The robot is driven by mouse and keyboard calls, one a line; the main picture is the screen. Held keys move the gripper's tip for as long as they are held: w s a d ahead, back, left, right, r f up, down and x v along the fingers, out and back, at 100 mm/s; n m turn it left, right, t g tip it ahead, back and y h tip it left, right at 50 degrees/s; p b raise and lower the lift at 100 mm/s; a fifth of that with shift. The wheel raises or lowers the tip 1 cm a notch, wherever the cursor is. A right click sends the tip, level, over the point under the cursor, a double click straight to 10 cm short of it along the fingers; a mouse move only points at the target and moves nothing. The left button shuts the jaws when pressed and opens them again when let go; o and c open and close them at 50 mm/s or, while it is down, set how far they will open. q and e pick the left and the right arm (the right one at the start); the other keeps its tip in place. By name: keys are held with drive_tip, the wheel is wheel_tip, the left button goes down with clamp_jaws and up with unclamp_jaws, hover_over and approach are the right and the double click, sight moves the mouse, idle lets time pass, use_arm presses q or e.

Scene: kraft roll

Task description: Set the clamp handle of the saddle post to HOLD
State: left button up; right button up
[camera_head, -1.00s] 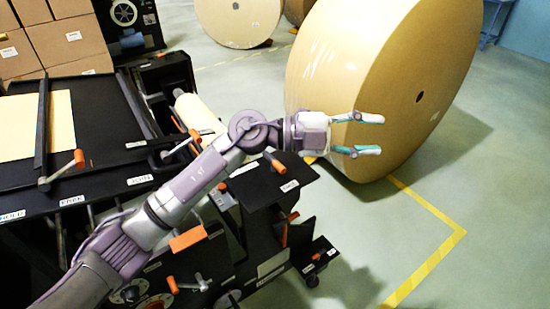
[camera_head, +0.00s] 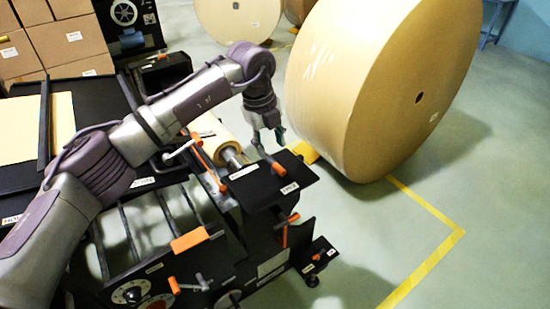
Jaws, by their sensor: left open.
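A black post with a flat top plate (camera_head: 262,194) stands at the near end of the machine, and I take it to be the saddle post. A handle with an orange grip (camera_head: 277,168) lies over the plate between two small white labels; the lettering is too small to read surely. My left gripper (camera_head: 269,146) points down with open, empty fingers just above and behind the orange grip, apparently apart from it. The handle's pivot is hard to make out. My right gripper is out of view.
A huge kraft roll (camera_head: 360,95) stands close behind and right of the post. Other orange-tipped handles (camera_head: 285,236) sit lower and to the left on the machine. A small core roll (camera_head: 217,138) lies behind the post. The floor at lower right is clear.

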sight(276, 164)
use_arm(q)
drive_tip(key=f, duration=0.4)
drive_tip(key=d+f+p, duration=0.1)
drive_tip(key=f, duration=0.1)
drive_tip(key=shift+w+d+f, duration=0.1)
drive_tip(key=shift+w+f, duration=0.25)
drive_tip(key=shift+w, duration=0.05)
clamp_jaws()
